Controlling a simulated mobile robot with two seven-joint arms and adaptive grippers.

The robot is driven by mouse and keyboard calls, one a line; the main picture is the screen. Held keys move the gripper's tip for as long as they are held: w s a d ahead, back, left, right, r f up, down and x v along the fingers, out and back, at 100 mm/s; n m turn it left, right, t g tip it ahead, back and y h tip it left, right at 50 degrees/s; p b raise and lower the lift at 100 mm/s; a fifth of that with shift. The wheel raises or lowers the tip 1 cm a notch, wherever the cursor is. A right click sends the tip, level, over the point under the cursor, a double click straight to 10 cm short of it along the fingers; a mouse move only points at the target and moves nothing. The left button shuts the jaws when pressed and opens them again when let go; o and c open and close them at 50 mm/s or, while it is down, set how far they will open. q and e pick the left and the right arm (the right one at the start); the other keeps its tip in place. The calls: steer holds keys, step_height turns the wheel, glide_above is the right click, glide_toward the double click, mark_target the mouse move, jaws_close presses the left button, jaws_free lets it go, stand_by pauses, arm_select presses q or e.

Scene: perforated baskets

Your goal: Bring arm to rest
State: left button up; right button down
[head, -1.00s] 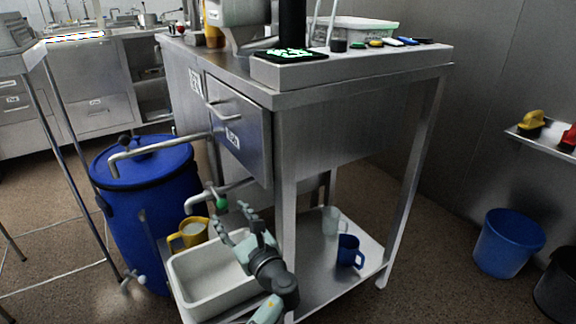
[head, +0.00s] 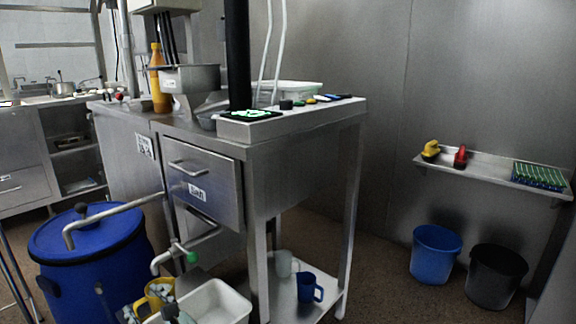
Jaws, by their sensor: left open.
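My left gripper (head: 152,304) shows only in part at the bottom edge of the head view, low in front of the yellow mug (head: 158,286). It is open, and I see nothing held in it. The yellow mug stands beside the white tub (head: 216,302), below the steel bench. The rest of my left arm is cut off by the bottom edge. My right gripper is not in view.
A steel bench (head: 205,150) with a drawer (head: 200,187) stands over a low shelf holding a blue mug (head: 308,288) and a pale mug (head: 284,263). A blue barrel (head: 95,250) stands left. Buckets (head: 436,255) stand below a wall shelf (head: 480,168) at right.

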arm_select(q)
steer(key=s+a+f+n+g+h+p, duration=0.2)
steer(key=s+f+n+g+h, duration=0.3)
steer(key=s+f+n, duration=0.85)
steer(key=s+d+f+n+g+h+p, duration=0.1)
steer(key=s+d+f+n+h, duration=0.1)
steer(key=s, duration=0.4)
steer(key=s+d+f+n+g+h, duration=0.2)
steer(key=s+d+f+n+h, duration=0.1)
steer(key=s+f+n+h, duration=0.1)
steer(key=shift+s+d+f+n+h+p, duration=0.15)
steer(key=shift+s+d+n+h+p, duration=0.3)
steer(key=shift+s+n, duration=0.7)
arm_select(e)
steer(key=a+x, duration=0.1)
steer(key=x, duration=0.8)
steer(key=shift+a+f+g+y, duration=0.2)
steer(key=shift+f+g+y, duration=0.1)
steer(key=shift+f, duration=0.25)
arm_select(q)
steer(key=shift+a, duration=0.1)
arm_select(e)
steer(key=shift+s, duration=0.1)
